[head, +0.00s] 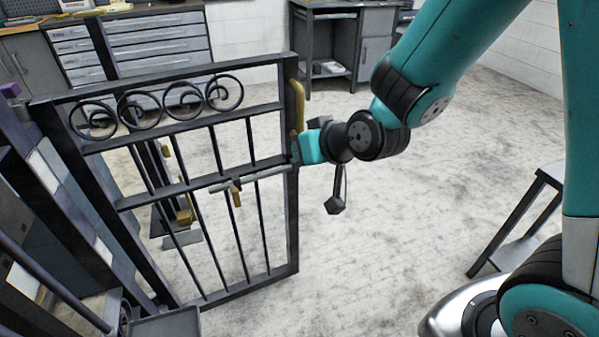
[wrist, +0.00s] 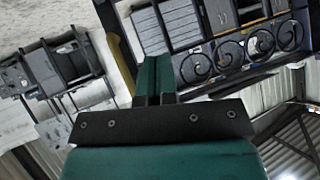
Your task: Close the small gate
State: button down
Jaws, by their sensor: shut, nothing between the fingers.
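The small gate (head: 295,225) is a dark metal frame with vertical bars and a row of scrolls near its top. It stands upright on the left of the head view, and its scrolls show at the upper right of the wrist view (wrist: 240,47). A brass pull handle (head: 298,103) runs down its right stile. A sliding bolt with a brass knob (head: 236,194) crosses its middle. My gripper (head: 297,149) is shut and empty at the right stile, just below the handle; I cannot tell whether it touches. Its teal fingers (wrist: 153,78) are together in the wrist view.
A dark post with brass fittings (head: 185,215) shows behind the gate's bars. A grey bench (head: 340,45) and drawer cabinets (head: 160,45) stand at the back. A dark-legged stand (head: 515,225) is at the right. The floor between gate and stand is clear.

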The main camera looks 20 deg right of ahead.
jog(key=w+d+f+t+h+b, duration=0.1)
jog(key=w+d+f+t+b, duration=0.1)
jog(key=d+f+t+b, duration=0.35)
jog(key=w+d+f+t+h+b, duration=0.1)
jog(key=w+d+f+t+b, duration=0.15)
jog(key=f, duration=0.65)
jog(key=w+a+p, duration=0.2)
jog(key=w+p, duration=0.1)
jog(key=w, duration=1)
jog(key=shift+w+r, duration=0.15)
jog(key=shift+r, duration=0.15)
